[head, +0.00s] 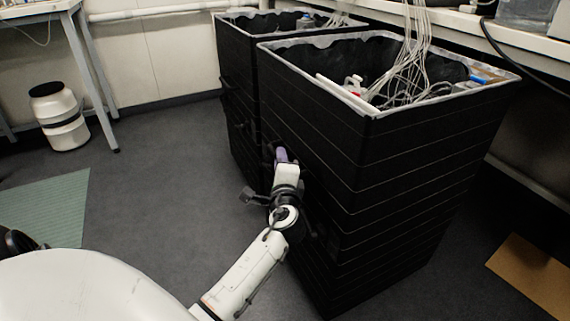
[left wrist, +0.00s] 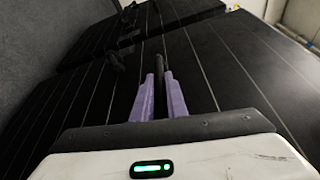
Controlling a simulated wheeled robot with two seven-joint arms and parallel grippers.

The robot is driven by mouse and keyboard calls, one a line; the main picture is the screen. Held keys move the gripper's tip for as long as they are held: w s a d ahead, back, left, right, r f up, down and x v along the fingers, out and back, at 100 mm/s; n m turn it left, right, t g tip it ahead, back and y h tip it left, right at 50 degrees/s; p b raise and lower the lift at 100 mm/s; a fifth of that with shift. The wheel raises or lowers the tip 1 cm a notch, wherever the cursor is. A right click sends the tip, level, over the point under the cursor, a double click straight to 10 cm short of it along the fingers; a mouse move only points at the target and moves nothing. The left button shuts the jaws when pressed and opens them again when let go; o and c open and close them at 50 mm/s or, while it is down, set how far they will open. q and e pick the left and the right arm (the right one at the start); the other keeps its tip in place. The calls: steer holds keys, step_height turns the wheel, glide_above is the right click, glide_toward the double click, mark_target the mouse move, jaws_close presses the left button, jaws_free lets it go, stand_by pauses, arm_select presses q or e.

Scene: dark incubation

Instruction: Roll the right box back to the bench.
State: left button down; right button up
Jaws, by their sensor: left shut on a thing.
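The right box (head: 420,160) is a tall black bin with horizontal seams and an open top, holding white cables and small items. It stands upright on the floor, near the bench (head: 500,38). My left gripper (head: 281,157) is at the left side of this box, with its purple fingers shut on a thin black handle (left wrist: 159,72) on that side. The left wrist view shows the fingers (left wrist: 160,95) on either side of the handle, close to the black panel. The wheels or base of the box are hidden. My right gripper is not in view.
A similar black box (head: 236,60) stands behind, close beside the right box. A white and black canister (head: 62,120) stands by a table leg at the left. A green mat (head: 50,205) lies left, a brown board (head: 535,275) right. Grey floor at left centre is clear.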

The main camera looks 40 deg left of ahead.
arm_select(q)
steer(key=shift+w+d, duration=0.45)
steer(key=shift+w, duration=0.15)
steer(key=c, duration=1.8)
jaws_free()
steer(key=shift+o, duration=0.2)
steer(key=shift+a, duration=0.1)
